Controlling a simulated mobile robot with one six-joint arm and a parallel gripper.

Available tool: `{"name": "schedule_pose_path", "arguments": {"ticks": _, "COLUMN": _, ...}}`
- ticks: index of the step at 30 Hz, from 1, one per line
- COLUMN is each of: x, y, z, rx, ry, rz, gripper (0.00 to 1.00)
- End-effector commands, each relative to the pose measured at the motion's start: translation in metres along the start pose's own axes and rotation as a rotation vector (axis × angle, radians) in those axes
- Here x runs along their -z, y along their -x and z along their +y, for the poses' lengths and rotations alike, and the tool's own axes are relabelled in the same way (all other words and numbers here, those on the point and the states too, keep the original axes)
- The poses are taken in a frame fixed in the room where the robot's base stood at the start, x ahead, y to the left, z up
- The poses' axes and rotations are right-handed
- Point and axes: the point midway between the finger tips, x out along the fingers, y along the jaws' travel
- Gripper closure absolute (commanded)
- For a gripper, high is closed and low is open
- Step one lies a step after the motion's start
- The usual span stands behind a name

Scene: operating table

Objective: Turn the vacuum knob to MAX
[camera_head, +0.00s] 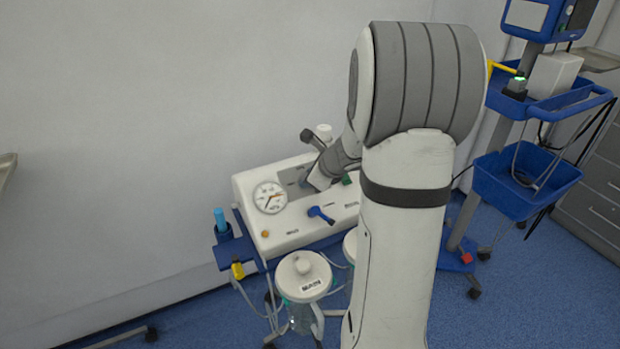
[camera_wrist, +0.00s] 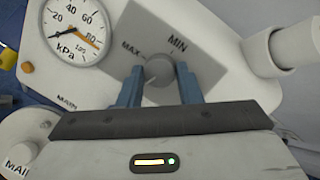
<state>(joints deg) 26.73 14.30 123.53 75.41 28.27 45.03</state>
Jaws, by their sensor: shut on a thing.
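The vacuum knob (camera_wrist: 158,70) is a small grey round knob on a grey panel, between the printed words MAX at its upper left and MIN at its upper right. My gripper (camera_wrist: 160,84) has its two blue fingers on either side of the knob and is shut on it. Which way the knob points is hard to tell. The knob sits on the white suction unit (camera_head: 290,239), beside a round kPa gauge (camera_wrist: 77,31), which also shows in the head view (camera_head: 270,197). In the head view my arm and wrist hide the knob.
A white cylinder (camera_wrist: 293,46) rises right of the knob. A blue equipment cart (camera_head: 530,180) stands at right. A bare wall is behind.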

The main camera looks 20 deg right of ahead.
Motion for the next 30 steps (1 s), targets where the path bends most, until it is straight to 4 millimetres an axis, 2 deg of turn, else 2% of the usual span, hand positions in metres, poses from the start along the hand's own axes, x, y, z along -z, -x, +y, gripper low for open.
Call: {"name": "schedule_pose_path", "arguments": {"ticks": 30, "x": -0.0007, "y": -0.0009, "z": 0.0059, "rx": 0.174, "ry": -0.935, "rz": -0.056, "gripper": 0.91}}
